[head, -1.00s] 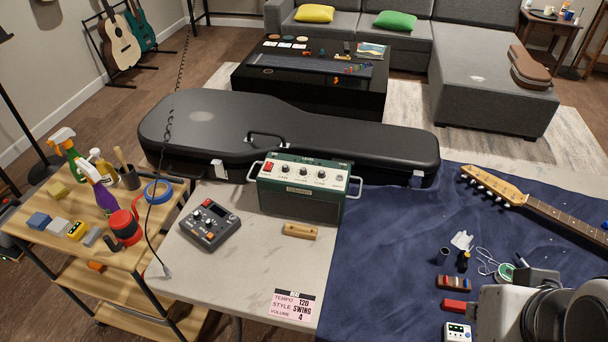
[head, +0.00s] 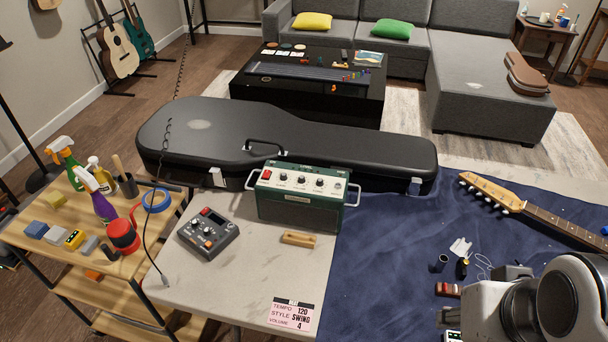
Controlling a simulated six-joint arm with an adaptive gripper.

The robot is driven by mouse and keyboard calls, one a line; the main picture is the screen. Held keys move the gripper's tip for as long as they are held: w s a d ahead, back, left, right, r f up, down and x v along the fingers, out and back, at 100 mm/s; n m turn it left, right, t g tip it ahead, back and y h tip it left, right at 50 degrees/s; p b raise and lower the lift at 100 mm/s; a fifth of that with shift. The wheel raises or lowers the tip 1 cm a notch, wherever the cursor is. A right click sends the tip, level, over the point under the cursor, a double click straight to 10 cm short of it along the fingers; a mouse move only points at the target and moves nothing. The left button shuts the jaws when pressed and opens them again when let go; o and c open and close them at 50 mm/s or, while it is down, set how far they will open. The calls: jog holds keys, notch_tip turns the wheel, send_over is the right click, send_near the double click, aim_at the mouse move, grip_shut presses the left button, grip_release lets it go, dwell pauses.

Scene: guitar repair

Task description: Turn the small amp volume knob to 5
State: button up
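The small amp (head: 300,211) is a dark green box with a pale control panel on top and metal side handles. It stands upright on the pale table, in front of the guitar case. A row of dark round knobs (head: 302,180) and a red switch (head: 267,174) show on the panel. The labels and pointer settings are too small to read, so I cannot tell which knob is volume or where it points. My arm is at the lower right, well apart from the amp. Dark parts at its end, likely my gripper (head: 514,272), are mostly hidden behind it; the fingers do not show clearly.
A long black guitar case (head: 345,148) lies behind the amp. A guitar neck (head: 545,215) and small tools lie on the blue cloth (head: 385,255).

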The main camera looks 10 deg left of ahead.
jog(key=w+a+f+n+g, duration=0.1)
jog(key=w+a+f, duration=0.1)
jog(key=w+a, duration=0.45)
jog(key=w+a+f+n+g, duration=0.1)
jog(key=w+a+n+g, duration=0.15)
jog(key=w, duration=0.65)
jog(key=n+t+y, duration=0.2)
jog(key=n+y, duration=0.1)
jog(key=n, duration=0.2)
send_near(303, 178)
jog(key=shift+f, duration=0.1)
jog(key=shift+f, duration=0.1)
jog(key=shift+x, duration=3.8)
jog(key=shift+a, duration=0.1)
